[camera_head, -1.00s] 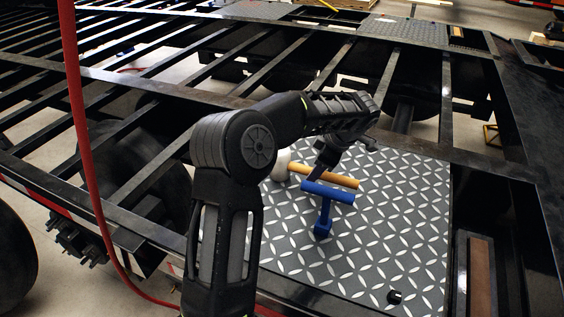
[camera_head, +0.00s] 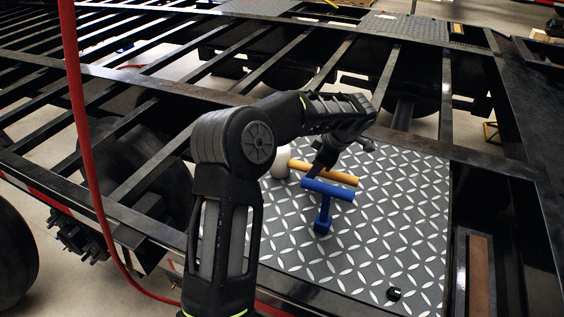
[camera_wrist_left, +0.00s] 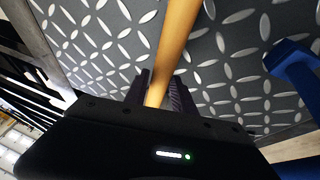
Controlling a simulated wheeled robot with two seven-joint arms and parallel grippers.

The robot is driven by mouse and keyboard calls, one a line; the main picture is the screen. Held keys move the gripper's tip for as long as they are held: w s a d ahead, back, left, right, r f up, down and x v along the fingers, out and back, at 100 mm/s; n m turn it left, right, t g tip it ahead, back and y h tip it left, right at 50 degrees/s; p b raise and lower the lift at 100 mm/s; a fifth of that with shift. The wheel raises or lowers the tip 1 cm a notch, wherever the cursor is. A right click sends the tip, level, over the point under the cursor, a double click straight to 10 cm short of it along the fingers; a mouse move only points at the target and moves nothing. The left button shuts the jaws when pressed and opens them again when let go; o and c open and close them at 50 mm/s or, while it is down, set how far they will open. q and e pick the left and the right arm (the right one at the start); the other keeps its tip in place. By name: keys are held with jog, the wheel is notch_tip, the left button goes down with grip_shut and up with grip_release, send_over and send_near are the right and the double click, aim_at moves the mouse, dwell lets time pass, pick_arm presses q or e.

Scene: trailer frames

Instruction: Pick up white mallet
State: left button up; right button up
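The white mallet has a pale rounded head (camera_head: 281,162) and a tan wooden handle (camera_head: 340,177). It lies at the far left part of the diamond-plate panel (camera_head: 400,235). My left gripper (camera_head: 316,168) reaches down over the handle, its tips partly hidden in the head view. In the left wrist view, the handle (camera_wrist_left: 175,45) runs between the two fingers of my left gripper (camera_wrist_left: 162,92). The fingers sit close on both sides and look shut on it. The mallet head is out of the wrist view. My right gripper is not in view.
A small black object (camera_head: 394,294) lies near the panel's front edge. A red hose (camera_head: 78,120) hangs at left. Open frame bars lie behind.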

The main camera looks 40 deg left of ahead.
pick_arm(q)
grip_shut()
dwell(1.0)
